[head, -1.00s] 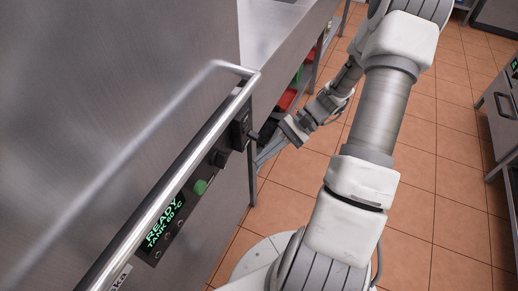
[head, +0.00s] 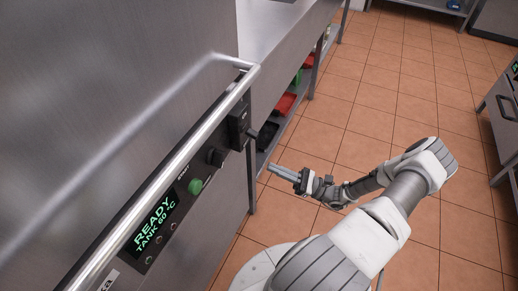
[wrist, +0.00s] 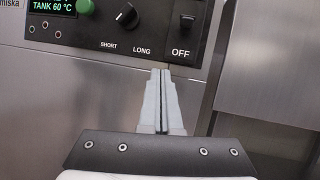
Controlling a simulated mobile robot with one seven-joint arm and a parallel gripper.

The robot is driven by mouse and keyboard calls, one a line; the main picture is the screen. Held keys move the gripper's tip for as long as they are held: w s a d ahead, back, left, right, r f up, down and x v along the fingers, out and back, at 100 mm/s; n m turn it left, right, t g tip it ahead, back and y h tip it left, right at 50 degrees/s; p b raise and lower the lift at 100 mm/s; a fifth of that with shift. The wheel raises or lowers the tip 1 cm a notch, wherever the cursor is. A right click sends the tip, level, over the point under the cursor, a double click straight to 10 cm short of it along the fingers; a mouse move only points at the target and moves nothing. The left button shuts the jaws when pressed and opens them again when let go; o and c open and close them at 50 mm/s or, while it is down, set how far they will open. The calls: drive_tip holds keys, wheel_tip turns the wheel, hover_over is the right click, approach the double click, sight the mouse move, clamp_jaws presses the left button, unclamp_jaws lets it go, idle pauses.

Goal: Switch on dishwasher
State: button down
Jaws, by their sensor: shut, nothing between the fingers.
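The dishwasher's control panel (head: 172,205) is on its steel front. Its display (head: 155,215) is lit green and reads READY, TANK 60 °C. A black switch (head: 239,124) with a protruding lever is at the panel's far end; in the wrist view the switch (wrist: 187,24) is above an OFF label. Its exact lever position is hard to tell. A green button (head: 195,186) and a black knob (head: 216,157) marked SHORT and LONG are beside it. My gripper (head: 270,168) is shut and empty, apart from the panel; in the wrist view its fingertips (wrist: 161,71) appear below the switch.
A long steel handle bar (head: 165,170) runs along the dishwasher above the panel. A steel counter (head: 285,30) adjoins it, with red trays (head: 285,103) and a black tray (head: 267,133) on its shelf. The tiled floor (head: 345,120) is open to the right.

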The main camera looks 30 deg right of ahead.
drive_tip(key=shift+d+f+m+t+h+b, duration=0.1)
drive_tip(key=shift+d+f+m+t+h, duration=0.3)
drive_tip(key=shift+m+t, duration=0.3)
drive_tip(key=shift+d+f+m+t+h+b, duration=0.2)
drive_tip(key=shift+f+m+t+h, duration=0.3)
drive_tip(key=shift+t, duration=0.35)
drive_tip(key=shift+d+f+m+t+h+b, duration=0.1)
drive_tip(key=shift+d+f+m+t+h, duration=0.3)
drive_tip(key=shift+m+t, duration=0.35)
approach(247, 130)
drive_tip(key=w+a, duration=0.1)
drive_tip(key=w+f, duration=0.1)
drive_tip(key=w+a, duration=0.1)
drive_tip(key=w, duration=0.1)
drive_tip(key=shift+w+a+f+b, duration=0.15)
drive_tip(key=shift+a+f+b, duration=0.15)
drive_tip(key=shift+a+b, duration=0.1)
drive_tip(key=shift+s+d+r, duration=0.2)
drive_tip(key=shift+r, duration=0.6)
drive_tip(key=shift+r, duration=0.15)
drive_tip(key=shift+s+d+r+p, duration=0.1)
drive_tip(key=shift+p, duration=0.7)
drive_tip(key=shift+s+d+r+g+h+p, duration=0.15)
drive_tip(key=shift+g+h+p, duration=0.2)
drive_tip(key=shift+p, duration=0.45)
drive_tip(key=shift+s+a+r+g+h+p, duration=0.1)
drive_tip(key=shift+r+g+h+p, duration=0.1)
drive_tip(key=shift+g+p, duration=0.45)
